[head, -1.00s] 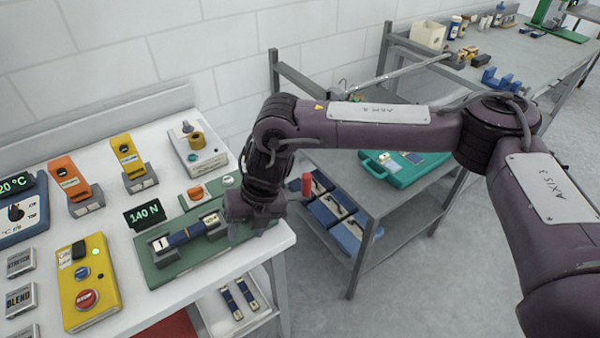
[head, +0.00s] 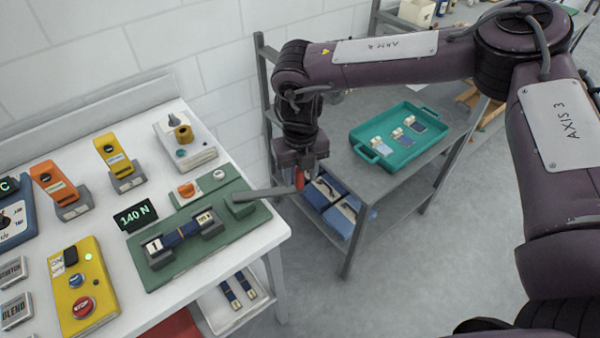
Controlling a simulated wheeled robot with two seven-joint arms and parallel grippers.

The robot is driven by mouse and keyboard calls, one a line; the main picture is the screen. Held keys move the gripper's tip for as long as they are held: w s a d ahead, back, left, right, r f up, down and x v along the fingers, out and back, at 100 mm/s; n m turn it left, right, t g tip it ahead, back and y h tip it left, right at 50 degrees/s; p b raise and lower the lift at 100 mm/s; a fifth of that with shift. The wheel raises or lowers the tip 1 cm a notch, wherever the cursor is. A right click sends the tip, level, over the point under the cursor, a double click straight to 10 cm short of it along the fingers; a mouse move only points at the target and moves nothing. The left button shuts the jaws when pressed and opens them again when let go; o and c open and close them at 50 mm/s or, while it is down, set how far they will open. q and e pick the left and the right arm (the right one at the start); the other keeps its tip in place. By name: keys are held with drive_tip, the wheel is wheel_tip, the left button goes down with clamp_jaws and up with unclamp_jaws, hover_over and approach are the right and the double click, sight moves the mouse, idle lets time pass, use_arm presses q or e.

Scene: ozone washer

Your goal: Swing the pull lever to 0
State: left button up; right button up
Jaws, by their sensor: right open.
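The pull lever is a grey bar (head: 264,192) that reaches right from the green test fixture (head: 165,277), past the bench edge, with an upright red handle (head: 299,180) at its end. My right gripper (head: 303,170) points down at the red handle, its jaws open. The handle's top is hidden by the gripper, and I cannot tell whether the fingers touch it. A strap sample (head: 181,234) lies between two clamp blocks on the fixture, beside a display (head: 135,216) reading 140 N. No 0 mark is legible. My left gripper is out of view.
A yellow control box (head: 85,290) with a red stop button and orange and yellow devices stand on the white bench. A grey shelf cart right of the bench holds a teal tray (head: 400,135) on top and blue bins (head: 340,238) below, under the lever's end.

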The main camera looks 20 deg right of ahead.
drive_tip(key=shift+w+f, duration=0.2)
drive_tip(key=shift+f, duration=0.35)
drive_tip(key=shift+w+f, duration=0.2)
drive_tip(key=shift+f, duration=0.3)
drive_tip(key=shift+s+r, duration=0.1)
drive_tip(key=shift+s, duration=0.05)
drive_tip(key=shift+c, duration=0.7)
clamp_jaws()
